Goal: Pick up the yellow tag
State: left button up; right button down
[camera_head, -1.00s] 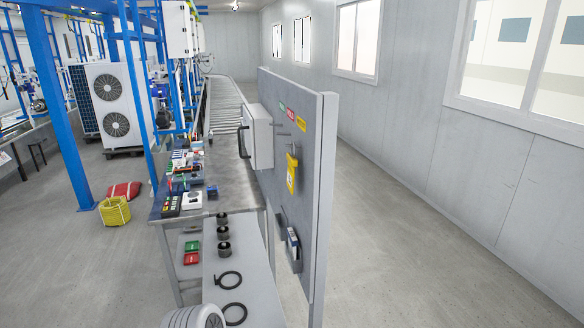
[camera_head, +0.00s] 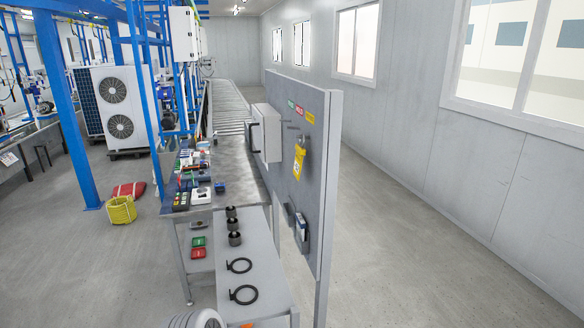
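A yellow tag (camera_head: 299,161) hangs on the face of the grey upright panel (camera_head: 318,210), below a small hook or peg. It has some marking on it that is too small to read. A small yellow label (camera_head: 310,118) sits higher on the same panel, beside a red label (camera_head: 300,110) and a green label (camera_head: 291,104). Neither of my grippers is in view, so their state does not show. Nothing covers the yellow tag.
A metal bench (camera_head: 233,185) with small devices runs left of the panel. A lower shelf (camera_head: 262,268) holds black rings and several dark cylinders. Floor right of the panel is clear.

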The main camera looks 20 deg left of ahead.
aim_at(301, 151)
jog(key=z, duration=0.3)
jog(key=i, duration=0.85)
jog(key=u, duration=0.75)
